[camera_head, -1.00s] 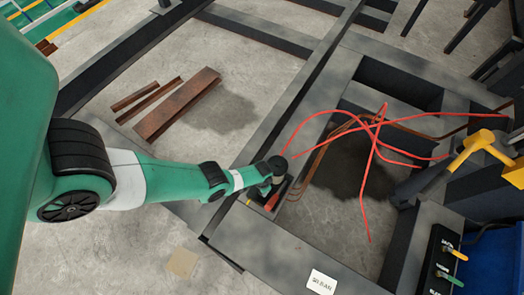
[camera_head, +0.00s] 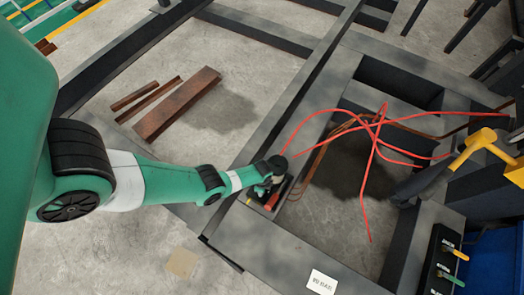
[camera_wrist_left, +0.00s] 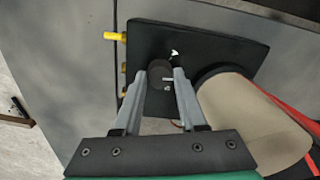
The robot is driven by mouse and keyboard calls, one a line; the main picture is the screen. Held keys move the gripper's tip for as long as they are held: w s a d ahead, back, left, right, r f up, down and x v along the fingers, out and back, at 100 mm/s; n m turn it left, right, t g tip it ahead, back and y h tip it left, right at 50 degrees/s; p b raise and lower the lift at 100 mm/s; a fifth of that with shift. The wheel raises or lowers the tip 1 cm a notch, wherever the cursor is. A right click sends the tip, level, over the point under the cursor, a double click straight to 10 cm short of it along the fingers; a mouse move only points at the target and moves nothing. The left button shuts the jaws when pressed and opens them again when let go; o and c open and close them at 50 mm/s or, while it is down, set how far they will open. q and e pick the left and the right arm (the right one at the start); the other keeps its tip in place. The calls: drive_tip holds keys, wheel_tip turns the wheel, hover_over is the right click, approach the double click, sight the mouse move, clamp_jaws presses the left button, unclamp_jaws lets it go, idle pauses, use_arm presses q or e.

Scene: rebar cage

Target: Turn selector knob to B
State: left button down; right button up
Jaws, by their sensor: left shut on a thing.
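The selector knob (camera_wrist_left: 158,72) is a small dark round knob with a pale line on its right side. It sits on a black panel (camera_wrist_left: 220,45) that has a small white mark (camera_wrist_left: 175,53) just above the knob. My left gripper (camera_wrist_left: 164,76) has one finger on each side of the knob and is shut on it. In the head view my left gripper (camera_head: 267,189) is at the black box on the dark frame; the knob is hidden there. The mark's lettering is too small to read. My right gripper is not in view.
Yellow fittings (camera_wrist_left: 115,36) stick out of the panel's left side. Red cables (camera_head: 370,150) cross the frame opening. A white label (camera_head: 322,281) and a switch panel (camera_head: 442,262) are at the lower right.

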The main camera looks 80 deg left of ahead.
use_arm(q)
drive_tip(key=shift+m, duration=0.6)
drive_tip(key=shift+c, duration=2.3)
unclamp_jaws()
wheel_tip(320, 180, up, 12)
drive_tip(key=p, duration=1.1)
drive_tip(key=shift+f+p, duration=0.2)
drive_tip(key=shift+p, duration=0.1)
